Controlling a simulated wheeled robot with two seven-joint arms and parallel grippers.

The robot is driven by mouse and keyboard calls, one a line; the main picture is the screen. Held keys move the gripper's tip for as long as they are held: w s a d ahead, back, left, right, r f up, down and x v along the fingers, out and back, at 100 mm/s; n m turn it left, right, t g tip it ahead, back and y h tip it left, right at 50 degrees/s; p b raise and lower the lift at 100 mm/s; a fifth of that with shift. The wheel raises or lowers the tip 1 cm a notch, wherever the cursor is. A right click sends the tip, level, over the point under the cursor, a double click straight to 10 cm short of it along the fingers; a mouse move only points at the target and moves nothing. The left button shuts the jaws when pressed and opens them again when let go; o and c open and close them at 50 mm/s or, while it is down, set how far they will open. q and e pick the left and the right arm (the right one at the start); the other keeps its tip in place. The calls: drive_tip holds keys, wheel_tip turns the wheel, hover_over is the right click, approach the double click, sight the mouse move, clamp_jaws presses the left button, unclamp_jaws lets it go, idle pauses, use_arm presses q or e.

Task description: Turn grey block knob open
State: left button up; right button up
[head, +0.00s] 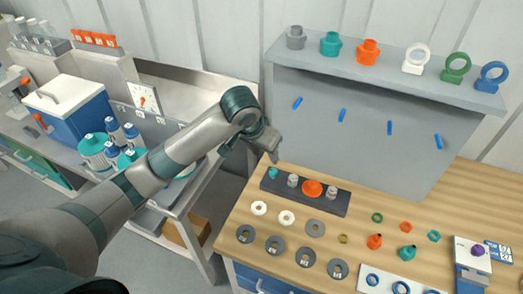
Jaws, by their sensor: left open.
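A long dark grey block (341,208) lies on the wooden table. A round orange knob (312,188) sits on top of it, right of the block's middle. A small teal fitting and two silvery fittings stand on the same block. My left gripper (275,157) is open and empty. In the picture it is just above the block's far left end, near the teal fitting (273,173), and left of the orange knob. I cannot tell its height above the block. My right gripper is not in view.
White and dark grey rings (308,257) lie in front of the block. Small coloured fittings (375,241) lie to its right. A grey back panel (365,130) with a shelf of coloured fittings rises behind. A blue box (75,110) and several bottles stand on the left bench.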

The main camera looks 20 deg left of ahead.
use_arm(q)
drive_tip(key=shift+v, duration=1.8)
